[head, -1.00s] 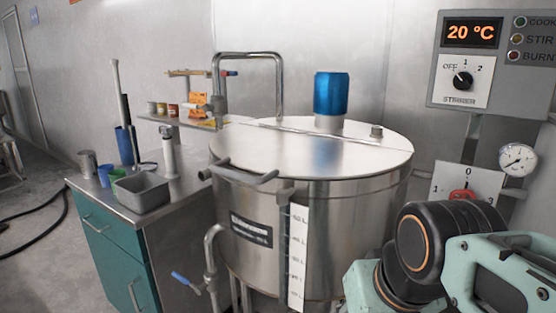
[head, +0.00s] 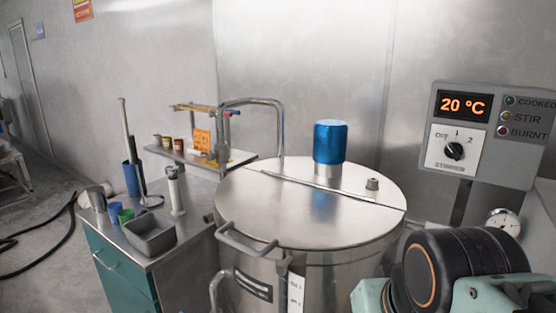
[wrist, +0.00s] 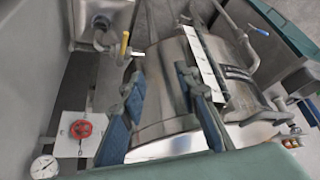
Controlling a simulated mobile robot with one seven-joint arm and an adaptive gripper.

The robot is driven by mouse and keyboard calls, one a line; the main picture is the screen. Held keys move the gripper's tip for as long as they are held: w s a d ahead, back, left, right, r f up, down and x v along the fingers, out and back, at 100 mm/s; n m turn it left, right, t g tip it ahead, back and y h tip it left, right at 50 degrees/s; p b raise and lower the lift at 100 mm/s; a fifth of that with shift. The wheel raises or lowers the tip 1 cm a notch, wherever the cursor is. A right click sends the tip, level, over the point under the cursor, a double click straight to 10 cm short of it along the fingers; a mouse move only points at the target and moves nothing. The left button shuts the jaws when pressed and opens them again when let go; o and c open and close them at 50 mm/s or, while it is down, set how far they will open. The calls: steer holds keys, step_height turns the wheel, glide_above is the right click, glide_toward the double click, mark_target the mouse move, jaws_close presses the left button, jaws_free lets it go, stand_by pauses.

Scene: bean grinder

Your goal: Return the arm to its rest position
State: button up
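My arm (head: 450,270) is folded in the lower right corner of the head view, in front of the steel vat's right side. My gripper is not seen in the head view. In the wrist view my gripper (wrist: 160,88) has its two blue-padded fingers spread apart with nothing between them. The steel vat (wrist: 175,75) shows behind and between the fingers. A red knob on a white plate (wrist: 80,130) lies left of the fingers, apart from them.
The vat with a closed lid (head: 270,210) and blue motor (head: 329,142) stands ahead. A control panel (head: 490,130) reading 20 °C is on the right. A teal cabinet (head: 120,275) with a grey tray (head: 150,234) and cups is left. A gauge (wrist: 44,167) is near the wrist.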

step_height(320, 180, up, 18)
steer(key=p, duration=1.5)
steer(key=shift+f+p, duration=0.25)
steer(key=shift+p, duration=0.1)
steer(key=shift+s, duration=0.1)
